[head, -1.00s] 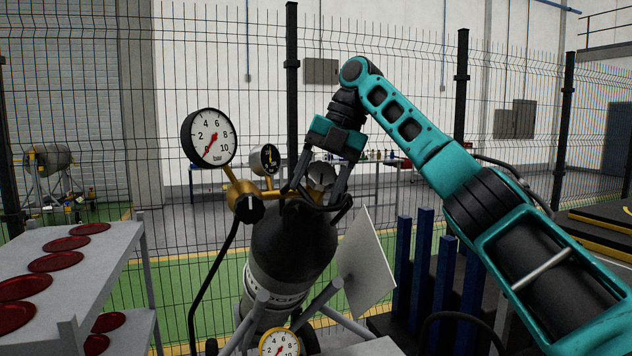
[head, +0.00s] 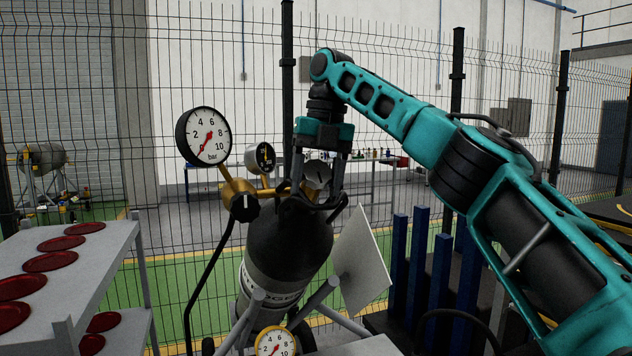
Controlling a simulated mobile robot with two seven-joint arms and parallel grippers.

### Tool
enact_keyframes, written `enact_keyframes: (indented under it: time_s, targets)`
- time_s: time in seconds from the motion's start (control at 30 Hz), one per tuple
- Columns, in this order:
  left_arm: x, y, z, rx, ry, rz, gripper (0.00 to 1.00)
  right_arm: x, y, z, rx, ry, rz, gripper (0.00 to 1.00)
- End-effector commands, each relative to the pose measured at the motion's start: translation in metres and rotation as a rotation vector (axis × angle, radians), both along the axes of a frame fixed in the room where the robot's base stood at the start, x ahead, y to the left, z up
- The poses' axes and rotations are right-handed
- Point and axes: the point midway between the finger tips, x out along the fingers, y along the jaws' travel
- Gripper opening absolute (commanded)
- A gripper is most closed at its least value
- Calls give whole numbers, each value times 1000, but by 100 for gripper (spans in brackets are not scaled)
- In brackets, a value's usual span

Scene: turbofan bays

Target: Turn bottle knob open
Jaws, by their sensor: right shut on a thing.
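The black gas bottle (head: 287,243) stands tilted on a grey stand. Its bottle knob (head: 317,175), a round grey disc, is at the top, just right of the brass regulator (head: 236,187). My right gripper (head: 317,184) comes down from above with one finger on each side of the knob and is shut on it. The fingers hide part of the knob's rim. The large gauge (head: 205,136) has its red needle near the low end. A smaller gauge (head: 261,158) sits between it and the knob. My left gripper is out of view.
A grey shelf (head: 95,250) with several red discs stands at the left. A third gauge (head: 274,343) is low in front. A pale tilted panel (head: 361,260) and blue posts (head: 419,262) are right of the bottle. A wire fence (head: 400,120) runs behind.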

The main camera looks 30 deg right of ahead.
Motion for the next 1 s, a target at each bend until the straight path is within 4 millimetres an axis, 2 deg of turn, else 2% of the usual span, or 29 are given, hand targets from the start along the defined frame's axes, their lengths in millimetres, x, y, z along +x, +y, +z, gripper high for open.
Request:
enact_keyframes:
  time_s: [0.2, 0.23, 0.43, 1.0]
  targets:
    - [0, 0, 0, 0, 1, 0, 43, 0, -1, 0, -3, -1, -1, 32]
    - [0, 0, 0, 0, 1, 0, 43, 0, -1, 0, -3, -1, -1, 64]
    - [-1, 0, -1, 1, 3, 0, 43, 0, 0, 0, -2, 1, -1, 83]
    - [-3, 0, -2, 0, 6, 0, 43, 0, 0, -1, 14, -2, -15, 84]
